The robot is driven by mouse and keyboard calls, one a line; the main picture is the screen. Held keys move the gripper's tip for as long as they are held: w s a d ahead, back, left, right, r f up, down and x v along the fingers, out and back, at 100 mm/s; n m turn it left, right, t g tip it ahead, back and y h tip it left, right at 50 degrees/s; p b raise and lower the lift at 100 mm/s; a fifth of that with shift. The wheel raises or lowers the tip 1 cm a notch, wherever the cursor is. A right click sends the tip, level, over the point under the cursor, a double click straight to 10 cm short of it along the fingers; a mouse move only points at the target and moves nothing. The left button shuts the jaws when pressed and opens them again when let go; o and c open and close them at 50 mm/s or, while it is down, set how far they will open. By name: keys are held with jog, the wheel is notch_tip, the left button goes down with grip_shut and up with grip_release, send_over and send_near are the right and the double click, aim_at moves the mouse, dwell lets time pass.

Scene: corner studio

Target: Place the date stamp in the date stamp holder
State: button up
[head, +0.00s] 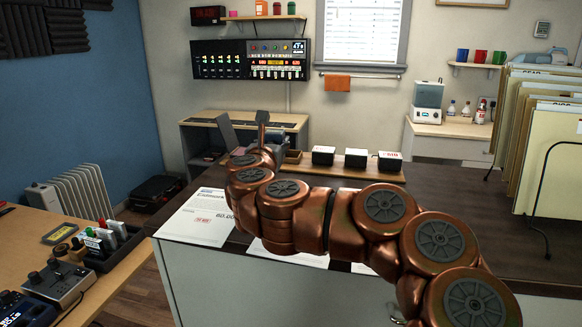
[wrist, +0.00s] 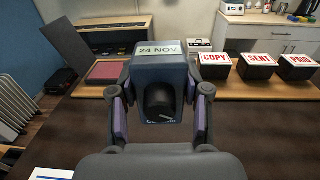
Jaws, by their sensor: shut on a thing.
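The date stamp (wrist: 160,48), a dark blue-grey body with a pale "24 NOV" label and a black round knob, is held between the two fingers of my gripper (wrist: 158,98). In the head view my gripper (head: 268,148) is mostly hidden behind my copper arm, and the stamp shows only as a dark shape there. A wooden stamp rack (wrist: 232,90) lies beyond the gripper, with COPY (wrist: 216,66), SENT (wrist: 257,67) and PAID (wrist: 298,68) stamps standing on it. The held stamp covers part of the rack, so I cannot tell which spot is the date stamp's holder.
A red pad (wrist: 107,72) lies at the left of the rack. A grey upright panel (wrist: 68,42) stands left of it. Printed papers (head: 200,215) lie on the dark desk top. Folders in a wire rack (head: 545,150) stand at the right.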

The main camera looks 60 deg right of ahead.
jog(key=shift+m+g, duration=0.3)
jog(key=shift+g, duration=0.2)
jog(key=p+x, duration=0.1)
jog(key=x, duration=0.4)
jog(key=p+x, duration=0.1)
jog(key=x, duration=0.4)
jog(key=s+f+p+x, duration=0.1)
jog(key=x, duration=0.4)
jog(key=shift+w+d+f+p, duration=0.1)
jog(key=shift+w+d+p, duration=0.1)
jog(key=shift+d+p, duration=0.2)
notch_tip(320, 180, down, 2)
jog(key=shift+f, duration=0.1)
jog(key=shift+a+f, duration=0.1)
jog(key=shift+f, duration=0.8)
grip_shut()
jog(key=o, duration=0.9)
grip_release()
jog(key=shift+c, duration=0.2)
jog(key=shift+o, duration=0.8)
jog(key=shift+d+f, duration=0.15)
jog(key=shift+d, duration=0.05)
jog(key=shift+o, duration=1.1)
jog(key=shift+a+r+p, duration=0.1)
jog(key=shift+r+p, duration=0.15)
jog(key=shift+p, duration=0.05)
jog(key=shift+r, duration=0.1)
